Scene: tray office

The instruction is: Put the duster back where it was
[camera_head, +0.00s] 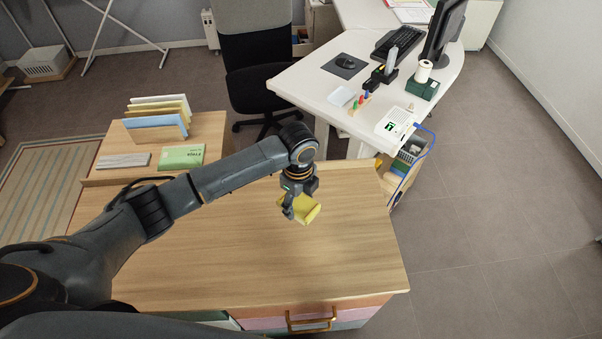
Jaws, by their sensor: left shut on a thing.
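A yellow thing, which looks like the duster (309,213), is in my left gripper (297,206). The left gripper points down over the right part of the wooden desk top (240,260) and is shut on the duster. The fingers hide part of the duster. I cannot tell whether its lower edge touches the wood. My right gripper is not in view.
A wooden tray (100,178) at the left holds upright folders (158,117), a grey block (123,161) and a green box (182,156). A white desk (320,82) with a monitor, keyboard and small items stands behind. A black chair (255,65) is between. Most wood is clear.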

